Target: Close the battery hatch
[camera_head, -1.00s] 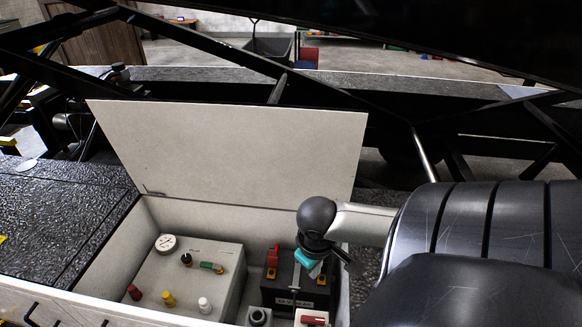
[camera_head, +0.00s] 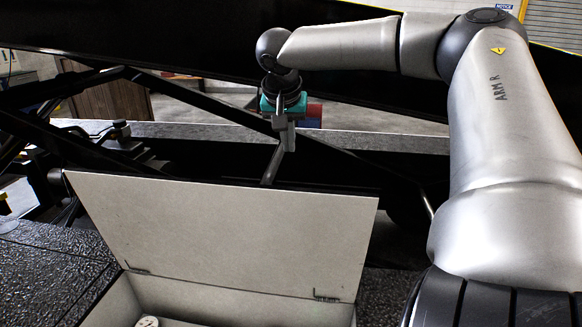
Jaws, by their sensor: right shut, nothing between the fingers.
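The battery hatch lid (camera_head: 225,230) is a pale flat panel standing open and leaning back. Its hinges show along its lower edge. Below it, the open battery compartment (camera_head: 230,305) shows only its back part, with a white gauge (camera_head: 147,322) at the bottom edge of the view. My right gripper (camera_head: 287,150) is above and behind the lid's top edge, pointing down. Its fingers are shut with nothing between them, and it looks apart from the lid. My left gripper is not in view.
Black frame bars (camera_head: 190,98) of the loader cross behind the lid. A dark textured deck (camera_head: 50,275) lies left of the compartment. A red and blue object (camera_head: 310,116) shows in the background behind my right gripper.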

